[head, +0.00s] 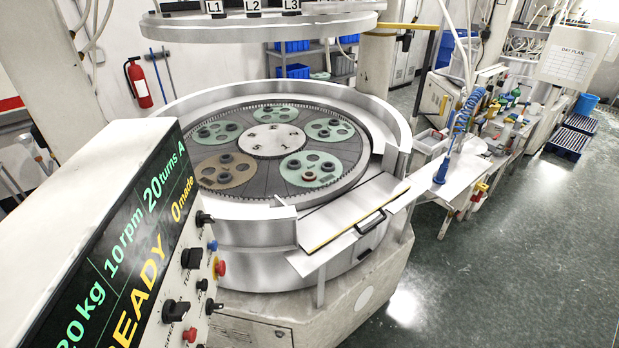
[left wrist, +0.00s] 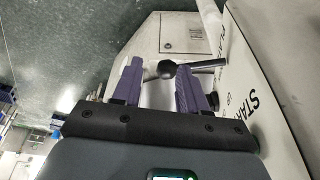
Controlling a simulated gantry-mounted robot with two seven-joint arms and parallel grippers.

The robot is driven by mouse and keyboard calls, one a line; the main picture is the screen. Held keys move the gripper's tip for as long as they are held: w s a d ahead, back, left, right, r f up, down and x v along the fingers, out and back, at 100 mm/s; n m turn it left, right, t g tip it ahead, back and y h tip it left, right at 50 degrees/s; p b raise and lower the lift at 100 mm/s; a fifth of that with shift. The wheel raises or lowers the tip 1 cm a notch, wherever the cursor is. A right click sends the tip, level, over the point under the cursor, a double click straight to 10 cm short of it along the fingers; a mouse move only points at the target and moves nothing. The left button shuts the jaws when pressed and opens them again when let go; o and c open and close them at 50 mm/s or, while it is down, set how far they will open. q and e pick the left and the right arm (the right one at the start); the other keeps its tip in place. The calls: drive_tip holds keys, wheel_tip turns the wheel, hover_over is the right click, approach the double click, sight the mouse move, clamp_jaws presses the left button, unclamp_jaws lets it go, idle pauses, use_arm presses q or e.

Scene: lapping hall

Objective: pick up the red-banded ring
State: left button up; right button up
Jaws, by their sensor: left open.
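The red-banded ring (head: 309,176) is a small dark ring with a red edge. It lies in the green carrier disc (head: 288,172) at the front right of the round lapping plate in the head view. Other dark rings without red lie in the same disc. My left gripper (left wrist: 158,68) shows only in the left wrist view, its two purple fingers apart with no ring between them. It is beside the control panel, away from the plate. A dark knob and rod show beyond its fingertips. My right gripper is in neither view.
A raised metal rim (head: 402,130) surrounds the plate. A metal shelf (head: 350,215) juts out at its front right. The control panel (head: 110,250) stands at the front left. An upper plate (head: 258,24) hangs above. A cluttered bench (head: 490,145) is at right.

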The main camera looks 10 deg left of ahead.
use_arm(q)
drive_tip(key=o, duration=1.1)
